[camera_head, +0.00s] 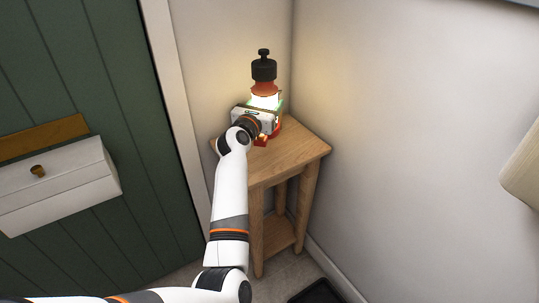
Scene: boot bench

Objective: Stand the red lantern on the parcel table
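The red lantern (265,88) has a black cap with a knob and a bright glowing middle. It appears upright at the small wooden table (294,153) in the corner. Part of its red base shows low, at the tabletop; whether it rests fully on the wood is hard to tell. My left gripper (262,120) is up against the lantern's near side, at its lower body. The hand hides the fingertips and part of the lantern, so I cannot see whether the fingers are closed on it. My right gripper is not in view.
A green plank door (120,130) with a white box (60,185) on it is at the left. Plain walls stand close behind and right of the table. A dark mat (315,292) lies on the floor. A pale wooden edge (524,168) shows at far right. The tabletop's right part is bare.

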